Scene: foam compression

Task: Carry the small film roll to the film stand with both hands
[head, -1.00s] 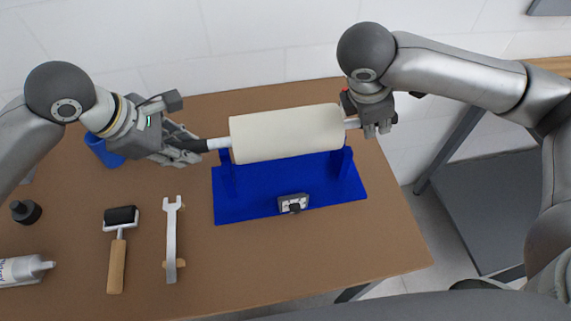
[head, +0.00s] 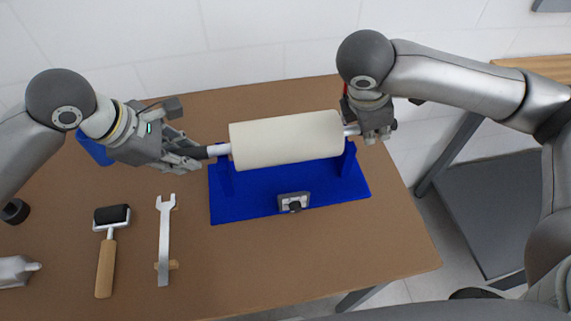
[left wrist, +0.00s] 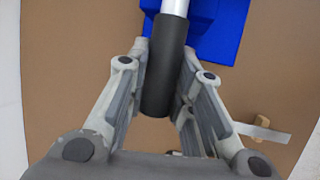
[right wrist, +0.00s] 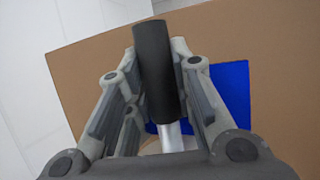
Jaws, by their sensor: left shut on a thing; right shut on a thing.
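The cream film roll (head: 287,139) lies level over the blue film stand (head: 262,196), with its rod ends close to the stand's two uprights. I cannot tell whether the rod rests in them. My left gripper (head: 200,155) is shut on the roll's left black handle, which also shows between the fingers in the left wrist view (left wrist: 164,75). My right gripper (head: 374,132) is shut on the right handle, seen in the right wrist view as a black grip (right wrist: 157,75). The far sides of the uprights are hidden behind the roll.
A wrench (head: 165,235) and a roller with a wooden handle (head: 107,262) lie left of the stand. A blue container (head: 94,150) sits behind my left arm. A tube (head: 14,271) and a black bottle (head: 15,211) are at the left edge. The front right table is clear.

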